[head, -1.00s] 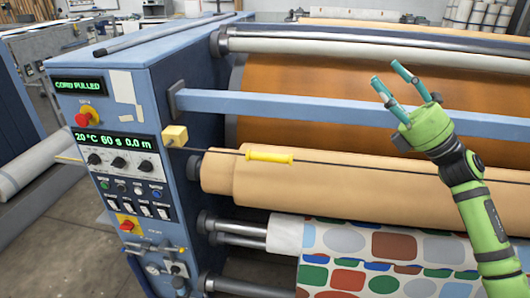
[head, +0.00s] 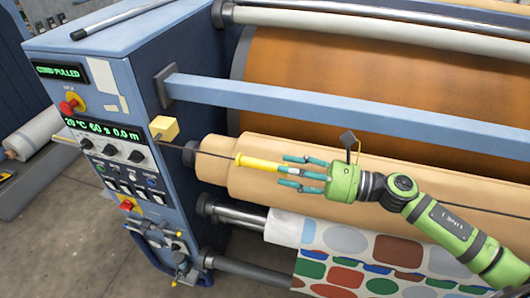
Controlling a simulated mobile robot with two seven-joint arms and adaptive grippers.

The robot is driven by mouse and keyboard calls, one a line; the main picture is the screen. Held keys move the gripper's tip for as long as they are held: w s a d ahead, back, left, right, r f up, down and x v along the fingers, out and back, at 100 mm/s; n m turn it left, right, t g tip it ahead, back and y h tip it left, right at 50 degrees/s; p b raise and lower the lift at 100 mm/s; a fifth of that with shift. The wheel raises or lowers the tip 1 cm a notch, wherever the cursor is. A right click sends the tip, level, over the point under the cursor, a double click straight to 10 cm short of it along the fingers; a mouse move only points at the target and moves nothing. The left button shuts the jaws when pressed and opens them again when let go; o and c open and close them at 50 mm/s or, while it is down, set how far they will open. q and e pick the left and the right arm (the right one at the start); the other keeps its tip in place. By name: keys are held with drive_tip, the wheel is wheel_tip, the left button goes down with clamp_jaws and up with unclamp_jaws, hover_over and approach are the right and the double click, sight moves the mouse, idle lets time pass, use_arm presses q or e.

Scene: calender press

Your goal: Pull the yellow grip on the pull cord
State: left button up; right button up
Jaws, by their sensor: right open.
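The yellow grip (head: 257,163) sits on the dark pull cord (head: 213,153), which runs across the front of the rollers from a yellow box (head: 164,128) on the press's side cabinet. My right gripper (head: 283,170) is open, its teal fingers pointing left at the right end of the grip. The fingers overlap that end in the picture; I cannot tell whether they touch it. The small green display (head: 58,73) on the cabinet reads CORD PULLED. My left gripper is not in view.
A blue crossbar (head: 300,105) runs above the cord in front of the orange drum (head: 330,70). A beige roller (head: 222,165) lies behind the cord, with patterned fabric (head: 340,240) below. The control panel (head: 115,150) has a red button (head: 70,104).

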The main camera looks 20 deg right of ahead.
sight(267, 162)
drive_tip(key=p+x, duration=0.2)
drive_tip(key=x, duration=0.1)
drive_tip(key=p+x, duration=0.1)
drive_tip(key=x, duration=0.1)
drive_tip(key=shift+w+a+r, duration=0.15)
drive_tip(key=shift+a+r, duration=0.05)
drive_tip(key=shift+r, duration=0.1)
drive_tip(key=shift+w+a+f, duration=0.2)
drive_tip(key=shift+w+a, duration=0.1)
drive_tip(key=shift+a, duration=0.05)
drive_tip(key=shift+c, duration=0.8)
clamp_jaws()
drive_tip(key=shift+s, duration=0.1)
